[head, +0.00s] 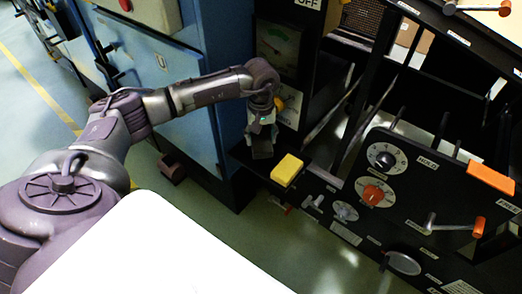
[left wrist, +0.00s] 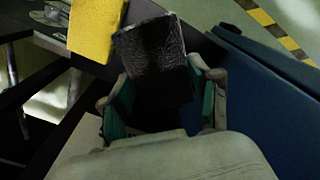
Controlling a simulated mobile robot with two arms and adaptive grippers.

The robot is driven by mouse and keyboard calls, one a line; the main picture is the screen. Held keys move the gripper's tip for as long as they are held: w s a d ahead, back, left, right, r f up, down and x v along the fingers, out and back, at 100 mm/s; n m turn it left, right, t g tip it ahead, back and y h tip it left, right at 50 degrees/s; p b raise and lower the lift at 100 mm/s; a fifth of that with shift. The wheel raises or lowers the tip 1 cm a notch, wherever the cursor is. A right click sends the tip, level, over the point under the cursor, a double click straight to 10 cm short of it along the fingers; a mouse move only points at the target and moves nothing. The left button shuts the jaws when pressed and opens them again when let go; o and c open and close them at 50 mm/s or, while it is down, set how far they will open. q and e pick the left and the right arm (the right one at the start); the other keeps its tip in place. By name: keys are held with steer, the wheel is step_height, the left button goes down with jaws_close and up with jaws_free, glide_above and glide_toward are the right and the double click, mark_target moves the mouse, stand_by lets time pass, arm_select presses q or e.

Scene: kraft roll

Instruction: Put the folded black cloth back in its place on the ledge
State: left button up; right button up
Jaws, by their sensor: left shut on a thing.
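The folded black cloth (left wrist: 155,50) is held between the two fingers of my left gripper (left wrist: 160,92) in the left wrist view. In the head view my left gripper (head: 262,135) points down over the left end of the black ledge (head: 312,186). The cloth's lower part shows there as a dark grey patch (head: 262,150), close to the ledge. I cannot tell whether it touches the ledge. A yellow block (head: 287,170) lies on the ledge just to the right of the cloth; it also shows in the left wrist view (left wrist: 97,25). My right gripper is not in view.
A blue cabinet (head: 195,120) stands left of the ledge. A dial gauge (head: 280,42) is on the panel behind the gripper. A black control panel (head: 400,200) with knobs and orange-handled levers is at the right. Dark struts rise behind the ledge.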

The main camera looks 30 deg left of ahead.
mark_target(261, 139)
arm_select(q)
steer(key=shift+s+f, duration=0.15)
steer(key=shift+f, duration=0.7)
step_height(261, 139, down, 4)
steer(key=shift+f+b, duration=0.15)
steer(key=shift+b, duration=0.2)
steer(key=shift+f, duration=0.15)
steer(key=o, duration=1)
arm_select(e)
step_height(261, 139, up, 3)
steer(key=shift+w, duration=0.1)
arm_select(q)
steer(key=shift+w+r, duration=0.2)
steer(key=shift+r, duration=0.35)
step_height(261, 139, up, 11)
steer(key=shift+r+p, duration=0.1)
steer(key=shift+p, duration=0.7)
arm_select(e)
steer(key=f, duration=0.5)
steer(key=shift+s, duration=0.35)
